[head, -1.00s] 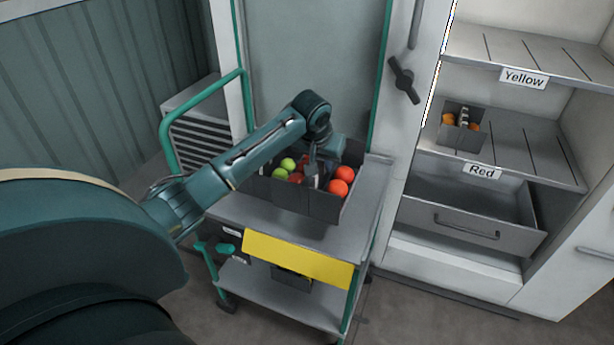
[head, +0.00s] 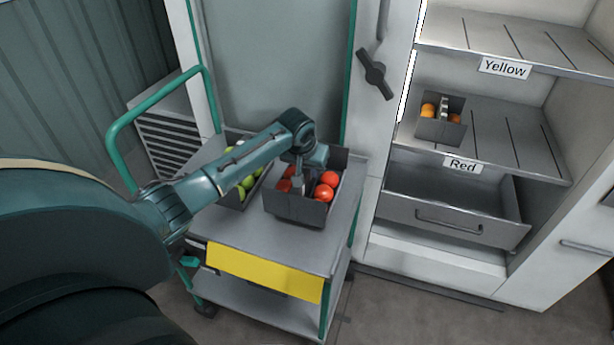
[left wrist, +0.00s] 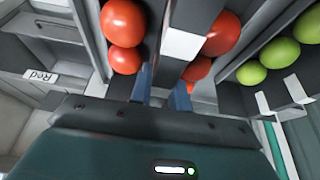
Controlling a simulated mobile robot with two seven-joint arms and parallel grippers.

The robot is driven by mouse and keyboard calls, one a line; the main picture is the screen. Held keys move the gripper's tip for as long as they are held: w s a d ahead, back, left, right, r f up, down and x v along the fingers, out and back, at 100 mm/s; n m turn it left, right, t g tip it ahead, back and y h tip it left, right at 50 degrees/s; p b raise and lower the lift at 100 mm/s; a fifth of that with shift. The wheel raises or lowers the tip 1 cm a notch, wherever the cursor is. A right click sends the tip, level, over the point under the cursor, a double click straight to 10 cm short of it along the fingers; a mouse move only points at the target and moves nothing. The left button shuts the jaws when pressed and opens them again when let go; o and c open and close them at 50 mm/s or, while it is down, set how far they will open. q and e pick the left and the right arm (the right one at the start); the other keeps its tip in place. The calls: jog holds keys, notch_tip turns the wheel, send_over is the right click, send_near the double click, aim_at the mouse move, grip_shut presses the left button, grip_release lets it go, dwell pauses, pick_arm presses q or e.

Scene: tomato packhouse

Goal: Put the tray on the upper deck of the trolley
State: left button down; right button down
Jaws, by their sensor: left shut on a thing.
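A dark grey tray (head: 290,208) with several red tomatoes (head: 325,192) is at the upper deck (head: 320,242) of the trolley, right of the middle. My left gripper (head: 300,185) reaches down into it and is shut on its central handle. In the left wrist view, my gripper's blue fingertips (left wrist: 162,92) are at the tray's middle, with red tomatoes (left wrist: 123,40) on both sides. The tray looks level; I cannot tell whether its underside touches the deck. My right gripper is not in view.
A second grey tray with green tomatoes (head: 246,182) stands on the deck just left, partly hidden by my arm. The trolley has a green handle (head: 160,100) and yellow plate (head: 265,272). At right, a cabinet shelf (head: 500,135) labelled Red holds a small tray (head: 440,130) above an open drawer (head: 450,208).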

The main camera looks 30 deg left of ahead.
pick_arm(q)
jog(key=shift+f, duration=1.35)
jog(key=c, duration=1.3)
grip_release()
jog(key=shift+f, duration=0.15)
jog(key=p+v, duration=0.1)
jog(key=v, duration=1.1)
